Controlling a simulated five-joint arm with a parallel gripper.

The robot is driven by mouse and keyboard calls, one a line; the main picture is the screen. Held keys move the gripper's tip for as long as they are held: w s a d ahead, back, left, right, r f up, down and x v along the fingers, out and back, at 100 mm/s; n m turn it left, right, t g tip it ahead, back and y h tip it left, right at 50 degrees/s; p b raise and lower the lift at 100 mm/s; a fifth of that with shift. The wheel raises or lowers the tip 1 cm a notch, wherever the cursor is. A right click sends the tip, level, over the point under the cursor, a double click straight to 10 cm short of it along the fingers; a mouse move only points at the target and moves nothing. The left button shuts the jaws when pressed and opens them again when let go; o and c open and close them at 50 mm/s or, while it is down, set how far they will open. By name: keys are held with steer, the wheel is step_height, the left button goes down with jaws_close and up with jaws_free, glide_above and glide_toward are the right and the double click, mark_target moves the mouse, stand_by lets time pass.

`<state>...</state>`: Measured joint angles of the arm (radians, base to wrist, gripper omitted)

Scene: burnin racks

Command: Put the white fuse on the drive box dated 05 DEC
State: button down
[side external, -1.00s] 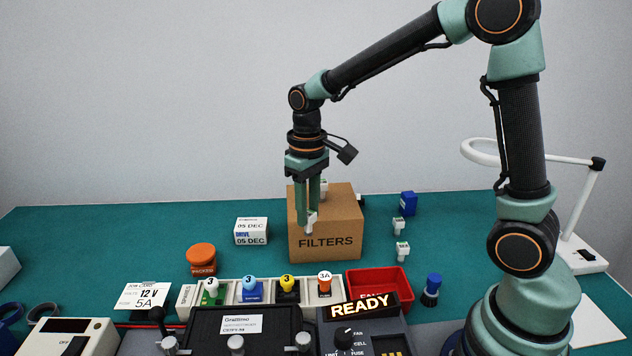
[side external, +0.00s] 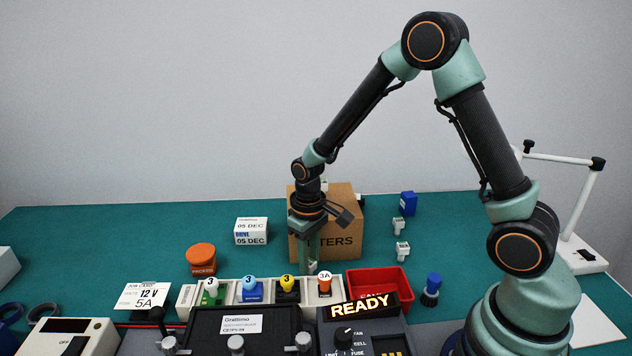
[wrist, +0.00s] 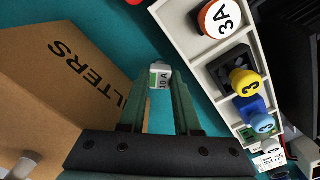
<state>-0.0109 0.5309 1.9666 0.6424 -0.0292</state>
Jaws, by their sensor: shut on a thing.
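My gripper (side external: 312,262) is low in front of the carton and just behind the tray of holders. It is shut on a white fuse (side external: 312,267), mostly hidden in the side view. In the wrist view the fuse (wrist: 160,76) shows between the fingertips (wrist: 160,88), with a green mark and what reads as 10A. The drive box (side external: 251,232), white with "DRIVE" and "05 DEC" on it, stands on the green mat, left of the carton. My gripper is to its right and nearer the camera.
The FILTERS carton (side external: 348,215) stands right behind my gripper. A tray (side external: 338,290) with several coloured caps lies in front of it.

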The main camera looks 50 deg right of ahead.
steer(key=c, duration=0.6)
jaws_free()
steer(key=shift+f, duration=0.15)
step_height(320, 180, up, 11)
steer(key=s+r+t, duration=0.1)
steer(key=s+r, duration=0.2)
steer(key=s+r+t, duration=0.2)
steer(key=s+r, duration=0.1)
steer(key=r, duration=0.1)
steer(key=s+r+t, duration=0.2)
steer(key=s+r, duration=0.2)
steer(key=shift+s+d, duration=0.1)
steer(key=shift+d, duration=0.1)
steer(key=shift+s+t, duration=0.25)
steer(key=shift+t, duration=0.05)
steer(key=shift+c, duration=0.8)
